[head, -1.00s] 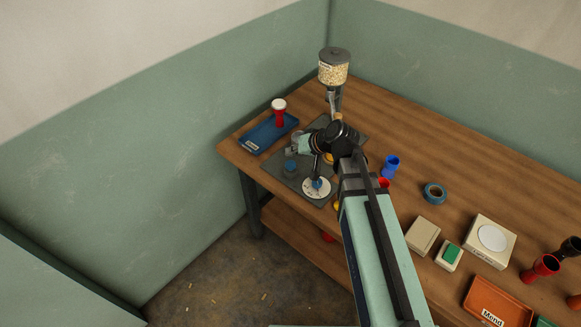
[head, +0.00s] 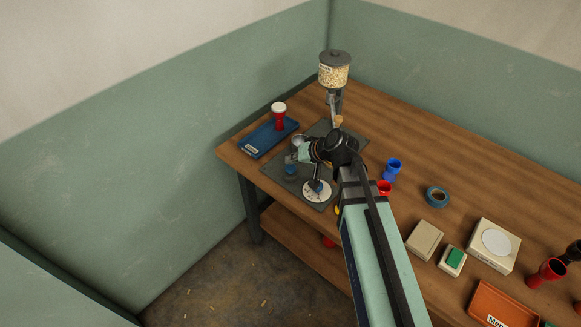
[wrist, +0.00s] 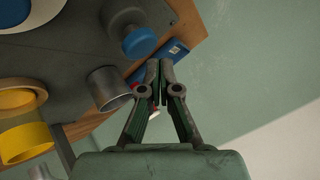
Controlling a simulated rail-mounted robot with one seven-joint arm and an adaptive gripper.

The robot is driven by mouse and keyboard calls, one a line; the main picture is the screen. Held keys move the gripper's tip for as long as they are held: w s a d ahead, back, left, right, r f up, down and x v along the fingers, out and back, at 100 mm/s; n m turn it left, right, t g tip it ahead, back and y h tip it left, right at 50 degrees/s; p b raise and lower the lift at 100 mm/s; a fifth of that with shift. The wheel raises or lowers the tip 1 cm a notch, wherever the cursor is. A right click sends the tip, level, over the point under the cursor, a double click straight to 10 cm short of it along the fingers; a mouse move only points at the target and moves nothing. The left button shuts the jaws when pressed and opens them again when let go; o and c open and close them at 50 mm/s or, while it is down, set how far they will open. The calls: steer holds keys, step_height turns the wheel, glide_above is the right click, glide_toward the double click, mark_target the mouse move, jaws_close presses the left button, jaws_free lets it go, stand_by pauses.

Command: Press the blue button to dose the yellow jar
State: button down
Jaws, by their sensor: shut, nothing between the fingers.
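The blue button (head: 291,171) is a round knob on a grey base, standing on a dark plate. In the wrist view the blue button (wrist: 139,41) shows beyond and left of my fingertips, apart from them. My gripper (wrist: 159,72) is shut and empty. In the head view my gripper (head: 301,155) is just behind the button, by a small metal cup (head: 299,141). In the wrist view, a yellow cup-like thing (wrist: 24,144), perhaps the yellow jar, and an orange-yellow ring (wrist: 20,97) lie at the left. My arm hides much of the plate's right side in the head view.
The metal cup (wrist: 108,88) is close left of my fingers in the wrist view. A grain-filled hopper (head: 334,72) stands behind the plate. A blue tray (head: 266,136) holds a red goblet drum. A white disc (head: 317,190) with a blue piece lies on the plate's front.

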mark_target(292, 167)
steer(key=shift+f, duration=0.1)
stand_by(0.7)
steer(key=shift+f+b, duration=0.35)
steer(key=shift+b, duration=0.1)
steer(key=shift+f+b, duration=0.8)
steer(key=shift+f, duration=0.2)
stand_by(1.1)
steer(key=shift+r, duration=0.2)
steer(key=shift+r+p, duration=0.85)
steer(key=shift+r, duration=0.4)
steer(key=shift+r+p, duration=1.4)
steer(key=shift+r, duration=1.1)
